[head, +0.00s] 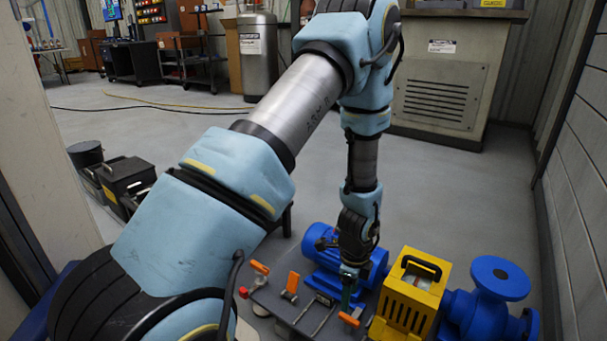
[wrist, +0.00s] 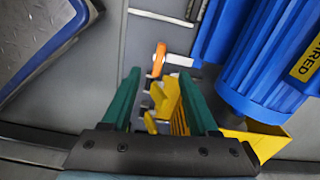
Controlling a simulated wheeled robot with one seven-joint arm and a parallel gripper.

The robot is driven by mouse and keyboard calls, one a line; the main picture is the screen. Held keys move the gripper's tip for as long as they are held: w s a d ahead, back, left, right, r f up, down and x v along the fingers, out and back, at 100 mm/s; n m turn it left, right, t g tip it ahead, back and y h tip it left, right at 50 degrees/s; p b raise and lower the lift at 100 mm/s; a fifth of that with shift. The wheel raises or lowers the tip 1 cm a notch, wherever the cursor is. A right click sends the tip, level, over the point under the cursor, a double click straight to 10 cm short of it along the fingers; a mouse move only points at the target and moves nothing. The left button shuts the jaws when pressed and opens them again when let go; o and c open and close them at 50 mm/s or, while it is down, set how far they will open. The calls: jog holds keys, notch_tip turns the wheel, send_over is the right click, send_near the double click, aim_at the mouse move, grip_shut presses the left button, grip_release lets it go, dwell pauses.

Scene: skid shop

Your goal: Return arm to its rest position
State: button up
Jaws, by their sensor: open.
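My arm reaches forward and down over the skid in the head view. My gripper (head: 349,284) points down above the grey skid plate (head: 275,299), between the blue motor (head: 325,262) and the orange handles. In the wrist view my gripper (wrist: 158,75) shows two green fingers, spread apart. Nothing is held between them. An orange handle (wrist: 158,59) and yellow parts (wrist: 167,98) show in the gap, beyond the fingers. The fingers' clearance from the plate is hard to tell.
A yellow guard (head: 411,298) with a black handle stands right of my gripper, beside a blue pump (head: 487,301). Orange handles (head: 292,283) stand on the plate at left. A black toolbox (head: 128,177) sits on the floor at left. The floor behind the skid (head: 440,185) is clear.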

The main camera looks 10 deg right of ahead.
jog(key=w+a+r+n+p, duration=0.1)
jog(key=w+a+r+n, duration=0.2)
jog(key=a+r+n, duration=0.3)
jog(key=w+a+r+n, duration=0.2)
jog(key=a+r+n, duration=0.25)
jog(key=r, duration=0.45)
jog(key=s+a+r+n+t+p, duration=0.15)
jog(key=s+a+r+n, duration=0.25)
jog(key=a+r+n, duration=0.95)
notch_tip(320, 180, up, 38)
jog(key=p, duration=3.7)
jog(key=shift+s+a+p, duration=0.15)
jog(key=shift+a+p, duration=0.2)
jog(key=shift+p, duration=0.05)
jog(key=shift+f, duration=0.1)
